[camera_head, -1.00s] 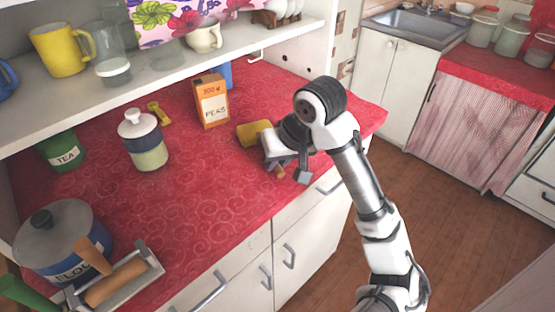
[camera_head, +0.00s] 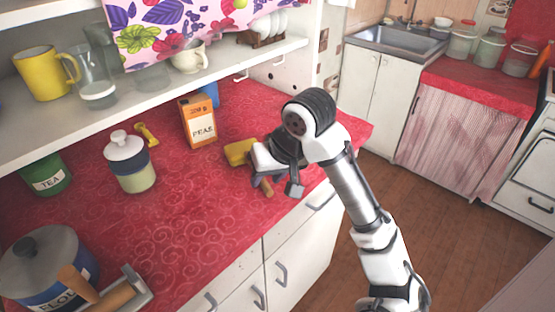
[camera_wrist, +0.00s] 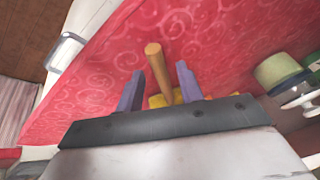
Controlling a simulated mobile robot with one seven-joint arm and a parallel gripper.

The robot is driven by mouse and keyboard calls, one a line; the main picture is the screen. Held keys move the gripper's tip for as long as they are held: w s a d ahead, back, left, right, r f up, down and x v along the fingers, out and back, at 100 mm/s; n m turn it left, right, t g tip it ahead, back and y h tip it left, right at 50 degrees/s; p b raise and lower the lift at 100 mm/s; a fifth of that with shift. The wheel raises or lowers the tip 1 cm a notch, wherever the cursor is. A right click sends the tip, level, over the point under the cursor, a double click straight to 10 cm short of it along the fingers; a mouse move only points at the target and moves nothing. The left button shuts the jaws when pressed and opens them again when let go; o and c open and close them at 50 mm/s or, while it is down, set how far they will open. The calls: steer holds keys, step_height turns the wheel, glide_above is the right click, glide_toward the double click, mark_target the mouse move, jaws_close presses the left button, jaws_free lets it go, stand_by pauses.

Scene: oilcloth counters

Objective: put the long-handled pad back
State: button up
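The long-handled pad lies on the red counter. Its yellow pad (camera_head: 238,152) shows left of my gripper, and the tip of its wooden handle (camera_head: 266,188) sticks out at the near side of the gripper. In the wrist view, the wooden handle (camera_wrist: 158,66) stands between my two purple-grey fingers, with a gap on each side. Part of the yellow pad (camera_wrist: 158,100) shows behind the fingers' base. My gripper (camera_head: 262,180) is open around the handle, low over the counter near its front edge. The middle of the pad is hidden by the gripper.
An orange peas box (camera_head: 197,122) stands behind the pad. A lidded jar (camera_head: 130,162), a green tea tin (camera_head: 45,175) and a flour pot (camera_head: 45,265) stand left. The shelf (camera_head: 170,88) overhangs the counter's back, with a hook (camera_head: 240,76) beneath it. The counter's middle is clear.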

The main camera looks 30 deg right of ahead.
steer(key=v, duration=1)
steer(key=shift+r+b, duration=0.25)
steer(key=shift+b, duration=0.1)
steer(key=shift+s, duration=0.1)
